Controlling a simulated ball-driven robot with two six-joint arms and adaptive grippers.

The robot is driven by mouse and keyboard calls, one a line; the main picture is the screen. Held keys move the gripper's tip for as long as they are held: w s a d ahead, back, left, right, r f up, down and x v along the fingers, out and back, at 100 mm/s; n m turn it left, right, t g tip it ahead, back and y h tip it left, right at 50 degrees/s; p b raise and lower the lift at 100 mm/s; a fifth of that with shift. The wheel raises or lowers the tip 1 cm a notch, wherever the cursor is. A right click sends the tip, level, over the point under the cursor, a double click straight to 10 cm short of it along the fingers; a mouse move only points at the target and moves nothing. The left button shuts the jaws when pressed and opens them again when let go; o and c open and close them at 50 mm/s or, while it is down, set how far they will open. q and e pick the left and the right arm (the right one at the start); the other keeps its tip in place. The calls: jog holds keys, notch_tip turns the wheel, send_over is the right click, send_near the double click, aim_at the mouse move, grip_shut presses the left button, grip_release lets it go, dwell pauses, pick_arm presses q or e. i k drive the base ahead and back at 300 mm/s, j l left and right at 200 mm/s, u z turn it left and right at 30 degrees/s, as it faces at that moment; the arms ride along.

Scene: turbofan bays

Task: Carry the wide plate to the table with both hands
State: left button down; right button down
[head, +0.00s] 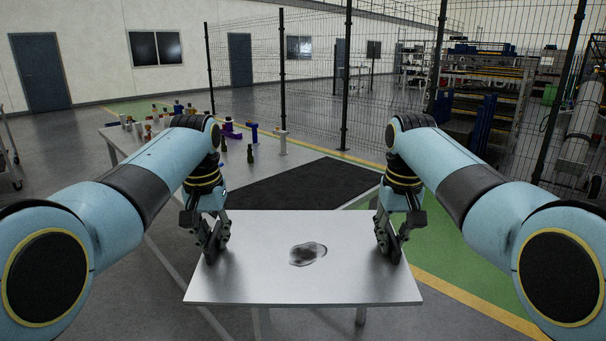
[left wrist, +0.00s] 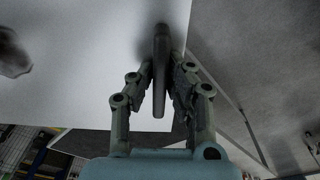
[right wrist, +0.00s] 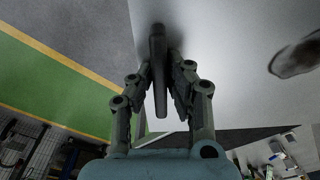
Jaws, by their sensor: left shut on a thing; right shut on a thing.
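The wide plate (head: 300,285) is a flat pale grey sheet, looking level in front of me, with a dark smudge-like patch near its middle. My left gripper (head: 214,248) is shut on a dark upright grip bar (left wrist: 160,75) at the plate's left side. My right gripper (head: 389,246) is shut on a matching bar (right wrist: 158,80) at the right side. The table (head: 130,139) stands beyond the plate, with a dark mat (head: 300,184) on it. The plate hides the table's near part. I cannot tell the gap between plate and table.
Several small coloured parts (head: 231,130) stand on the table's far left. The dark mat looks bare. A wire fence (head: 345,85) runs behind and to the right, with racks (head: 485,95) beyond it. Green floor with a yellow line lies at the right.

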aim_at(303, 187)
jog(key=i, duration=1.6)
